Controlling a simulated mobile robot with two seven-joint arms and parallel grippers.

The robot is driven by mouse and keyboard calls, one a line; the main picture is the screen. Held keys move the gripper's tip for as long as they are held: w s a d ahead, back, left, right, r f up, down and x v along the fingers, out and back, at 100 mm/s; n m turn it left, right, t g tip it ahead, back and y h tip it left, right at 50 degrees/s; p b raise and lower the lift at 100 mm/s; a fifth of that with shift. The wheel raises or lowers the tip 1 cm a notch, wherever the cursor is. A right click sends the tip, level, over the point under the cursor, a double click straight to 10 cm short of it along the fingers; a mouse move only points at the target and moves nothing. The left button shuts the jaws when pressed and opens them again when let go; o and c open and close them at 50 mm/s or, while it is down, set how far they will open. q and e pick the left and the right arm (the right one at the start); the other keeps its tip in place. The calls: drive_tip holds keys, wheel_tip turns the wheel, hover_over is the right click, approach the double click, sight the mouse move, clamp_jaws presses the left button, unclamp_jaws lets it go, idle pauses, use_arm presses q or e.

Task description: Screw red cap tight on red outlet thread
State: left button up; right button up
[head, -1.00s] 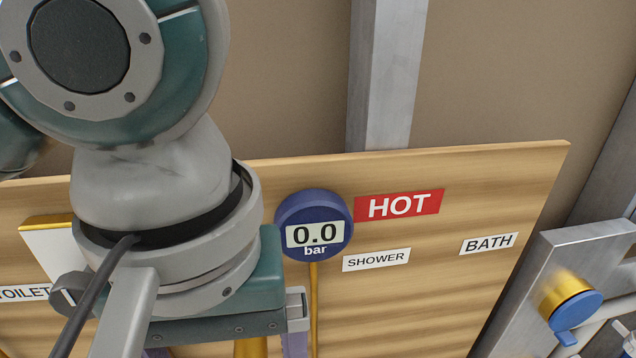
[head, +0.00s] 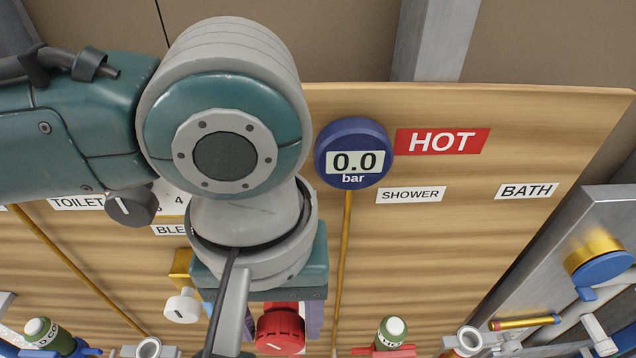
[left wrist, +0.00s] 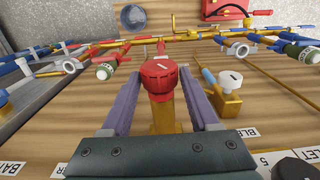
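My left gripper (head: 283,318) reaches down in front of the wooden board, with its two purple fingers on either side of a round red cap (head: 281,328). In the left wrist view the red cap (left wrist: 158,80) lies between the fingertips of the left gripper (left wrist: 160,80), with a brass body (left wrist: 167,118) adjoining it. I cannot tell whether the fingers touch the cap. Any thread under the cap is hidden. A light mark shows on the cap's face. My right gripper is not in view.
A white knob (head: 182,305) on brass sits close beside the gripper. A blue gauge (head: 354,153) reading 0.0 bar and a HOT sign (head: 441,141) are on the board (head: 420,260). A green-bodied fitting (head: 391,334) stands to the right. A metal frame with a blue-capped fitting (head: 603,268) is at far right.

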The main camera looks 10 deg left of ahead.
use_arm(q)
drive_tip(key=c, duration=0.9)
drive_tip(key=shift+d+r+y+p, duration=0.15)
drive_tip(key=shift+y+p, duration=0.25)
clamp_jaws()
drive_tip(key=shift+w+d+y, duration=0.1)
drive_tip(key=shift+y, duration=0.4)
drive_tip(key=shift+g+y, duration=0.5)
drive_tip(key=shift+y, duration=0.3)
drive_tip(key=shift+f, duration=0.25)
drive_tip(key=shift+d+f+y+b, duration=0.1)
drive_tip(key=shift+y+b, duration=0.2)
drive_tip(key=shift+b, duration=0.1)
drive_tip(key=shift+w+d+g+y+b, duration=0.1)
drive_tip(key=shift+g+y+b, duration=0.2)
drive_tip(key=shift+y+b, duration=0.85)
drive_tip(key=shift+y, duration=0.25)
